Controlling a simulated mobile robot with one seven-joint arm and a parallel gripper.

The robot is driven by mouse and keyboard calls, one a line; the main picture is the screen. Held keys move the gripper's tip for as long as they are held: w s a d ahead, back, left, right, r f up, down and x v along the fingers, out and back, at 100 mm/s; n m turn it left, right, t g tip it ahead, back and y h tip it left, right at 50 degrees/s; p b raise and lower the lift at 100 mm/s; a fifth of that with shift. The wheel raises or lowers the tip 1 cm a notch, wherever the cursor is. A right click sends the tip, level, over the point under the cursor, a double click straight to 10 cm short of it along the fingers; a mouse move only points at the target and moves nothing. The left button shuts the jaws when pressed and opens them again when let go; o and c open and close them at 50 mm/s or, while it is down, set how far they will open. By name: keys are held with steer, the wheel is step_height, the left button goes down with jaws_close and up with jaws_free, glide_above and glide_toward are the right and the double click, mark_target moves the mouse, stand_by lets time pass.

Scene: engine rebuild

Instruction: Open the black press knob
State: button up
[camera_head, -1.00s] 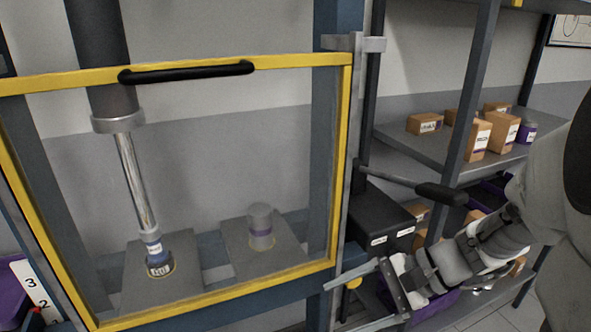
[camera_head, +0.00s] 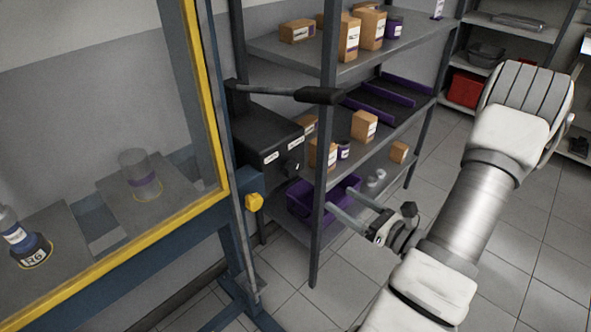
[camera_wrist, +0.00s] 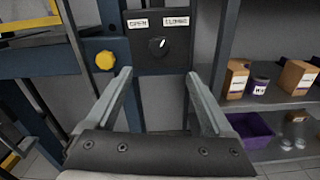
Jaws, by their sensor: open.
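The black press knob (camera_wrist: 158,43) is a round dark knob with a white pointer mark, on the front of a black box (camera_wrist: 180,58). In the wrist view the white labels OPEN (camera_wrist: 138,23) and CLOSED (camera_wrist: 176,21) sit above it. The pointer leans up and slightly right. In the head view the knob (camera_head: 291,167) is on the lower right of the box. My gripper (camera_head: 336,201) is open and empty, right of and below the knob in the head view. In the wrist view the knob lies between and beyond my fingertips (camera_wrist: 158,74), apart from them.
A black-handled lever (camera_head: 320,95) juts out above the box. A yellow knob (camera_head: 254,202) is on the blue press frame left of it. The yellow-edged guard (camera_head: 208,110) is at left. A shelf (camera_head: 329,120) with boxes and a purple bin (camera_head: 300,200) stands close right.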

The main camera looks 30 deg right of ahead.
mark_target(295, 171)
steer(key=x, duration=1.6)
steer(key=shift+w+a+b, duration=0.15)
steer(key=shift+w+b, duration=0.05)
steer(key=shift+b, duration=0.1)
